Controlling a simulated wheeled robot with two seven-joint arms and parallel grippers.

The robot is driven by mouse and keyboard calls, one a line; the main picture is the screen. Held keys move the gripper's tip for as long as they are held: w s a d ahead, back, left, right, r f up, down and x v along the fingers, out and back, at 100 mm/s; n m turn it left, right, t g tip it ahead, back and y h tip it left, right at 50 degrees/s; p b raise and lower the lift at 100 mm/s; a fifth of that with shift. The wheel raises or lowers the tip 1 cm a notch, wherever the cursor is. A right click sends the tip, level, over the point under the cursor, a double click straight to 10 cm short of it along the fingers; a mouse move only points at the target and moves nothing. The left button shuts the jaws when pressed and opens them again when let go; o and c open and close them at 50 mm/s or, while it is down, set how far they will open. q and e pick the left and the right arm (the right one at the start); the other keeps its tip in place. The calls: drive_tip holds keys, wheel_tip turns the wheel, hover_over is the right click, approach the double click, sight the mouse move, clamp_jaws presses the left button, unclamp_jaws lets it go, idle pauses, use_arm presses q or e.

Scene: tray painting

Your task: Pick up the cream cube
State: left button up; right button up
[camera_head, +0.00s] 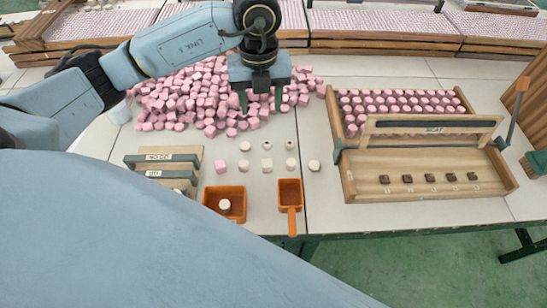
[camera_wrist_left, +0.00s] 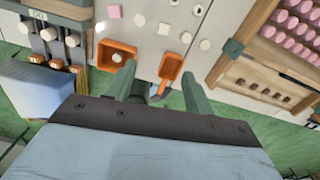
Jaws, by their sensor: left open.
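The cream cube (camera_head: 267,165) appears to be the squarish pale piece in the front row of loose pieces on the pale tabletop. It also shows in the left wrist view (camera_wrist_left: 164,29), with other pieces beside it. My left gripper (camera_head: 261,101) points down over the front of the pink pile, behind the cube and apart from it. Its two fingers are spread with nothing held; they show in the left wrist view (camera_wrist_left: 157,88) too. My right gripper is not in view.
A pink cube (camera_head: 221,166) and several round cream pieces lie around it. An orange tray (camera_head: 240,191) holding a piece and an orange scoop (camera_head: 290,192) are in front. A wooden tray (camera_head: 340,152) stands right, a labelled rack (camera_head: 160,157) left, the pink pile (camera_head: 185,100) behind.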

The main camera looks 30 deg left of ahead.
use_arm(q)
wheel_tip(320, 180, down, 9)
drive_tip(key=w+b, duration=0.1)
drive_tip(key=b, duration=0.6)
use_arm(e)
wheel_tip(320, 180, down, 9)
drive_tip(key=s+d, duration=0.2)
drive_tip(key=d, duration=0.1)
use_arm(q)
drive_tip(key=b, duration=0.2)
hover_over(267, 162)
wheel_tip(267, 162, down, 9)
drive_tip(key=shift+s+r, duration=0.1)
drive_tip(key=shift+a+f+b, duration=0.1)
drive_tip(key=shift+f+b, duration=0.7)
drive_tip(key=shift+f, duration=2.05)
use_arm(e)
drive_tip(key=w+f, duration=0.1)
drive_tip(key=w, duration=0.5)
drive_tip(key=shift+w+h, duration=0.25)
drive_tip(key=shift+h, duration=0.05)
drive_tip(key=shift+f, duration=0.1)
use_arm(q)
drive_tip(key=c, duration=1)
